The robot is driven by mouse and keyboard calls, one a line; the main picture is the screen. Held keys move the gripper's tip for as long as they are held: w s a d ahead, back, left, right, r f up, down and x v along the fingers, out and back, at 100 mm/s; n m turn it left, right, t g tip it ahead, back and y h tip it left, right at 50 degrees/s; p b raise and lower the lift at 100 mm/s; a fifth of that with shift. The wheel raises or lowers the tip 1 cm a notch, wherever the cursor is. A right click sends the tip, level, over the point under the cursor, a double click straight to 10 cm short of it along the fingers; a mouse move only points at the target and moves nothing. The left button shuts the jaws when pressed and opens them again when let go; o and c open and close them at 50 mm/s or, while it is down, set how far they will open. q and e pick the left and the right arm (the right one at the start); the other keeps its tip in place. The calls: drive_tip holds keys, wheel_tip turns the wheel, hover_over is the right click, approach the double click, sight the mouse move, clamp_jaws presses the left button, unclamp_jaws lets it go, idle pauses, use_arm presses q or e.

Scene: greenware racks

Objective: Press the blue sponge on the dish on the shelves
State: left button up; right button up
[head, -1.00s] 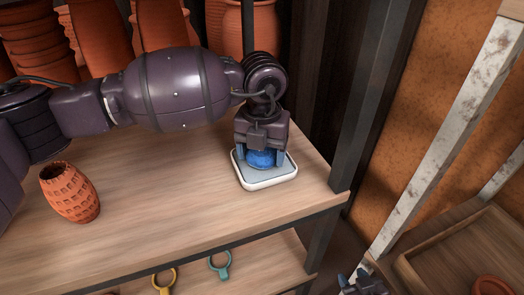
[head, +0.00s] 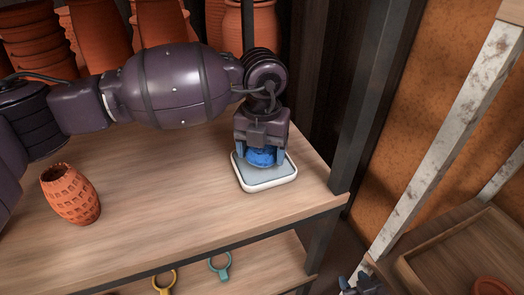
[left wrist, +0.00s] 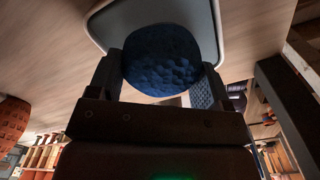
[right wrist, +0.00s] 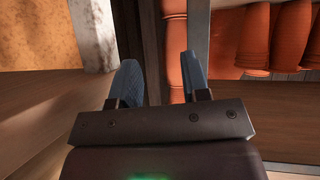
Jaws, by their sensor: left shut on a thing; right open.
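My left gripper (head: 262,158) points down over the dish and is shut on the round blue sponge (head: 263,157). The sponge (left wrist: 160,62) sits between both fingers in the left wrist view. It is over the dish, at or very near its surface; I cannot tell whether they touch. My right gripper (head: 361,285) is low at the bottom edge, open and empty (right wrist: 160,78).
An orange perforated vase (head: 70,194) stands on the board at left. Stacked terracotta pots (head: 165,25) stand behind my left arm. A dark shelf post (head: 365,110) is close right of the dish. Yellow and teal ring-shaped tools (head: 220,265) lie on the lower shelf.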

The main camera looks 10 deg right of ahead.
use_arm(q)
drive_tip(key=shift+r+p, duration=0.65)
drive_tip(key=shift+r, duration=2.3)
